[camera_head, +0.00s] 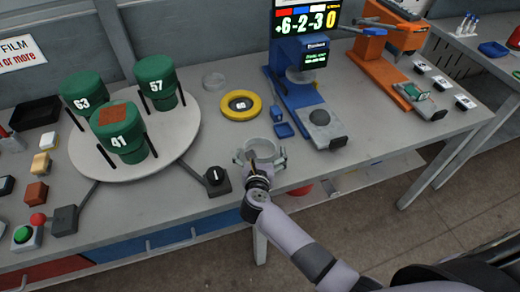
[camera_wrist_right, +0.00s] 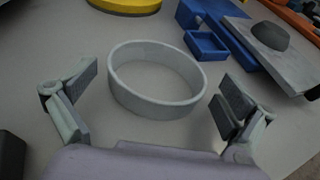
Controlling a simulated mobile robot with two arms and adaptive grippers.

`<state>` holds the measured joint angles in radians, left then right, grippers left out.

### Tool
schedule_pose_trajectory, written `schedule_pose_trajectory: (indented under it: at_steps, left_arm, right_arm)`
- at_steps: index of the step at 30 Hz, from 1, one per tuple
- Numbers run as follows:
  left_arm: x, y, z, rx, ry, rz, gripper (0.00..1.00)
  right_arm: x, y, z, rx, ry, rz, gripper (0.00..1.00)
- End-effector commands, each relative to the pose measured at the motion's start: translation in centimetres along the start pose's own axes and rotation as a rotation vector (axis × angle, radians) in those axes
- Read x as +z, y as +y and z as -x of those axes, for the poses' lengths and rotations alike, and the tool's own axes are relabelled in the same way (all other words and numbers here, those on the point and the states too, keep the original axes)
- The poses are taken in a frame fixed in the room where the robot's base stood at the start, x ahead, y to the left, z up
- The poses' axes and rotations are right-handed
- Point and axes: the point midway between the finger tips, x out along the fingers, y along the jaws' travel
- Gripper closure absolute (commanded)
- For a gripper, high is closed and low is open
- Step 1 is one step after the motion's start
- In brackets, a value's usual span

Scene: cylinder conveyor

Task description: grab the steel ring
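The steel ring (camera_head: 260,146) is a light grey, open band lying flat on the grey table near its front edge. In the right wrist view the ring (camera_wrist_right: 150,108) sits between the two spread fingers, with a visible gap on each side. My right gripper (camera_head: 260,157) is open around it, low over the table; it fills the lower part of the wrist view (camera_wrist_right: 157,104). The fingers do not appear to touch the ring. My left gripper is not in view.
A yellow ring (camera_head: 222,111) lies behind the steel ring. A blue measuring device (camera_head: 297,92) with a small blue tray (camera_head: 284,130) stands to the right. A black knob box (camera_head: 216,181) is close on the left, beside a round turntable (camera_head: 178,140) bearing green cylinders.

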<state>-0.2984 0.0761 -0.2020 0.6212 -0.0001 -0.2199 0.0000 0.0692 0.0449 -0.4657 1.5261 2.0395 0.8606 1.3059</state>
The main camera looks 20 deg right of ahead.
Motion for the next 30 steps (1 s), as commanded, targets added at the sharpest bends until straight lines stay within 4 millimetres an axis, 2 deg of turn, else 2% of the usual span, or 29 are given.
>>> schedule_pose_trajectory:
  at_steps: [2,22,30]
  left_arm:
    - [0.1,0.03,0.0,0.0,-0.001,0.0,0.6]
    - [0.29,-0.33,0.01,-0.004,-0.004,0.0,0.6]
    - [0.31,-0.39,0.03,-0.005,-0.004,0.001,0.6]
  right_arm:
    - [0.0,0.01,0.02,0.0,0.0,0.0,0.06]
    - [0.0,0.02,0.04,0.0,0.0,0.0,0.51]
    - [0.17,0.03,0.06,0.001,-0.001,-0.001,0.52]
